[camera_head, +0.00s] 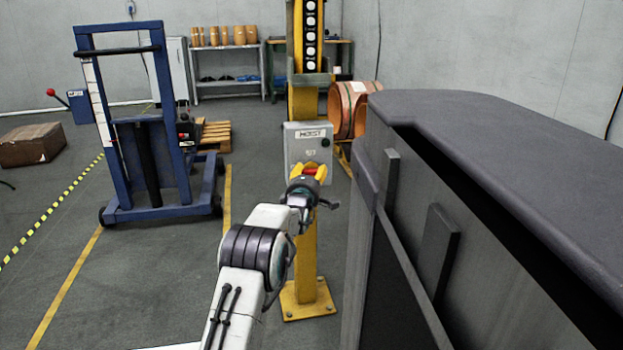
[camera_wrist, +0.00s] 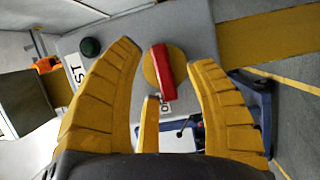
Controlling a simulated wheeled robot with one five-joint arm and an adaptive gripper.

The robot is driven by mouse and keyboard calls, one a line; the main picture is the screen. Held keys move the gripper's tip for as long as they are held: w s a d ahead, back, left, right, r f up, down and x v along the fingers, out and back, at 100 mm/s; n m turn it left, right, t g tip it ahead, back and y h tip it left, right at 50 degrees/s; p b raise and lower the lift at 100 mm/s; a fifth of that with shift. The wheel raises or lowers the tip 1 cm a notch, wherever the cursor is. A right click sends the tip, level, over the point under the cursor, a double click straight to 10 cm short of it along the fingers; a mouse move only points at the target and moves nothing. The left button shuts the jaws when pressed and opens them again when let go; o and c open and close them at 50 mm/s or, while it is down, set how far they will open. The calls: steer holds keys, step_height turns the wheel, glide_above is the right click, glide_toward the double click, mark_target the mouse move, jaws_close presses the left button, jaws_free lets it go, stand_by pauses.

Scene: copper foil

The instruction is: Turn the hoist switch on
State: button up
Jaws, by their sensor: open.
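The hoist switch is a red bar handle on a round yellow plate (camera_wrist: 162,70), on the front of a grey box (camera_head: 308,135) labelled HOIST on a yellow post. In the wrist view the red handle (camera_wrist: 160,72) lies between and just beyond the fingertips. In the head view the switch is mostly hidden by my gripper (camera_head: 309,172), with a bit of red showing. My gripper, also in the wrist view (camera_wrist: 165,58), is open with yellow fingers either side of the handle; contact cannot be told. A dark green round button (camera_wrist: 90,47) sits on the same box.
A large dark grey cabinet-like body (camera_head: 500,160) fills the right side, close to the post. A blue lift frame (camera_head: 160,210) stands to the left. Copper-coloured rolls (camera_head: 352,110) lie behind the post.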

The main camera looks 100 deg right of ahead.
steer(key=shift+s+d, duration=0.15)
steer(key=shift+d, duration=0.55)
jaws_close()
stand_by(0.4)
